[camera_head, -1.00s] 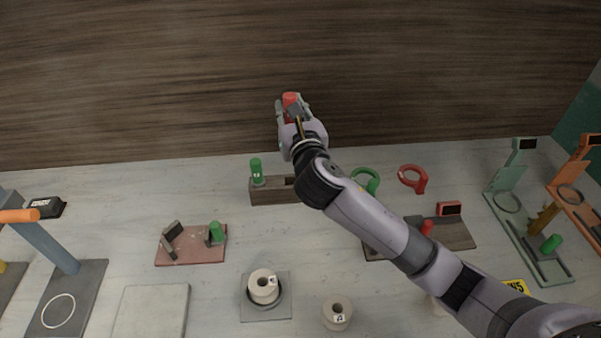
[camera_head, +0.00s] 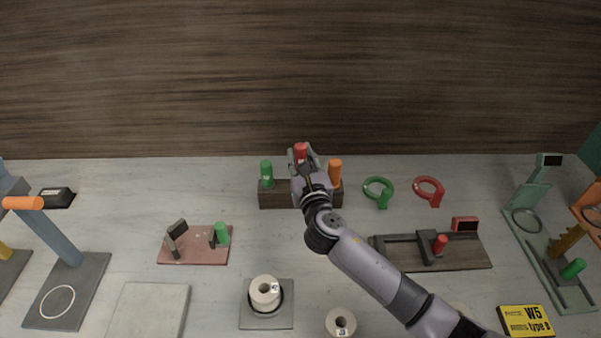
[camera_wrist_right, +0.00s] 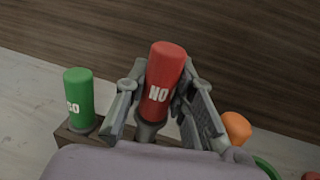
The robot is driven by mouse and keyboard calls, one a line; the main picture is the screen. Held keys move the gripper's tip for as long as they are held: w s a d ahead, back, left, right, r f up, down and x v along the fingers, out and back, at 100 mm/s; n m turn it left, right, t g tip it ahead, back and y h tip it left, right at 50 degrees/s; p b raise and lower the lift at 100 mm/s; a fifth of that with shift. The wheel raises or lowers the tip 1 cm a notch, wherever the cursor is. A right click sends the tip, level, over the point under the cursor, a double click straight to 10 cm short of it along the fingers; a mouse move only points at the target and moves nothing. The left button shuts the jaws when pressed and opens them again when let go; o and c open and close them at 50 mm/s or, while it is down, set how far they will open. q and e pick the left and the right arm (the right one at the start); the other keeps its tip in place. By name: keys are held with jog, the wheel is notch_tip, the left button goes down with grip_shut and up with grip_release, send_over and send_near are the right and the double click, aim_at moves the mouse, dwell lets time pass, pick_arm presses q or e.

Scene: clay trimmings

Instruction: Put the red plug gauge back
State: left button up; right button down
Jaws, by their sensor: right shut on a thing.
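The red plug gauge (camera_head: 301,151), marked "NO" in the right wrist view (camera_wrist_right: 166,80), is held upright between the fingers of my right gripper (camera_head: 303,160). The gripper is shut on it over the middle of the dark wooden rack (camera_head: 272,198). A green plug gauge (camera_head: 266,170) stands in the rack's left end, and it shows marked "GO" in the right wrist view (camera_wrist_right: 78,95). An orange handle (camera_head: 335,172) stands at the rack's right end. The red gauge's lower end is hidden, so I cannot tell whether it is seated. My left gripper is not in view.
Green (camera_head: 378,190) and red (camera_head: 429,189) ring gauges lie right of the rack. A dark fixture (camera_head: 470,252) with a red knob is at the front right. A pinkish plate (camera_head: 195,257) and labelled rolls (camera_head: 265,292) are in front. The dark wooden surface behind is clear.

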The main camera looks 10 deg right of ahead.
notch_tip(320, 180, down, 4)
jog(key=shift+r+b, duration=0.15)
jog(key=shift+b, duration=0.35)
jog(key=shift+f, duration=0.4)
jog(key=shift+f+b, duration=0.35)
jog(key=shift+f, duration=0.05)
jog(key=c, duration=1.4)
grip_release()
jog(key=shift+o, duration=0.2)
jog(key=shift+r, duration=0.1)
